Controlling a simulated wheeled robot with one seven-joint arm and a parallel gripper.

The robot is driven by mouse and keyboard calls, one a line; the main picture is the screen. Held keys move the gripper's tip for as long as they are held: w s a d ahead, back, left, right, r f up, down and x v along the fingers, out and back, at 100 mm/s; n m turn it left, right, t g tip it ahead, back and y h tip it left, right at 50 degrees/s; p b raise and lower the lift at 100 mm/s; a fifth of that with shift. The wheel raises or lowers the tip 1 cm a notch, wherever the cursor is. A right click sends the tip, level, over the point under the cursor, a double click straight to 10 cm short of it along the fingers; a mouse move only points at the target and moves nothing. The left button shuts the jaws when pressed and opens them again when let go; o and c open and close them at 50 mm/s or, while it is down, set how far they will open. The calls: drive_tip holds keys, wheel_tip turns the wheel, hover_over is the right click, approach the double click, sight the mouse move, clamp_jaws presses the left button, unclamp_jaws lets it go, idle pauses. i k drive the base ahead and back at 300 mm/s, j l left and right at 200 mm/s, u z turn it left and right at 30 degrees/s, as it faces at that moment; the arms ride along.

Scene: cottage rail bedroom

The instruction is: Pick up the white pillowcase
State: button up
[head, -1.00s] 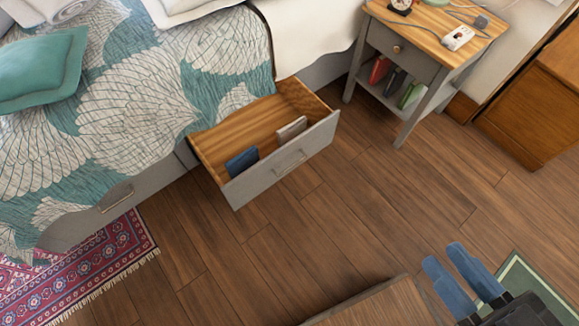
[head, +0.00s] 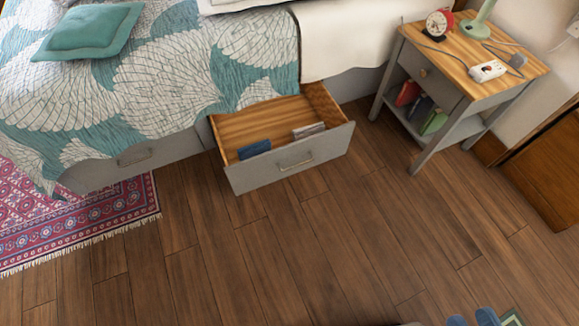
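A pale, whitish-grey folded cloth (head: 308,130) stands at the right in the open bed drawer (head: 290,166). It may be the white pillowcase; I cannot tell for sure. A blue folded cloth (head: 254,149) stands to its left in the same drawer, apart from it.
The bed (head: 160,70) has a teal patterned cover and a teal cushion (head: 88,31). A grey nightstand (head: 440,100) right of the drawer carries a red clock (head: 438,23), a lamp (head: 482,22) and a power strip (head: 487,71). A red rug (head: 80,225) lies left. The floor before the drawer is clear.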

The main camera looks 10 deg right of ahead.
sight(299, 133)
drive_tip(key=i+j, duration=0.4)
drive_tip(key=j, duration=0.2)
drive_tip(key=k, duration=0.15)
drive_tip(key=i+j, duration=0.2)
drive_tip(key=j, duration=0.25)
drive_tip(key=i+j+z, duration=0.15)
drive_tip(key=j, duration=0.35)
drive_tip(key=i+j, duration=0.2)
drive_tip(key=j, duration=0.25)
drive_tip(key=i+j+z, duration=0.1)
drive_tip(key=j, duration=0.4)
drive_tip(key=i+j, duration=0.2)
drive_tip(key=j, duration=0.3)
drive_tip(key=i+j+z, duration=0.15)
drive_tip(key=j, duration=0.35)
drive_tip(key=i+j, duration=0.1)
drive_tip(key=j, duration=0.4)
drive_tip(key=i+j+z, duration=0.1)
drive_tip(key=j, duration=0.4)
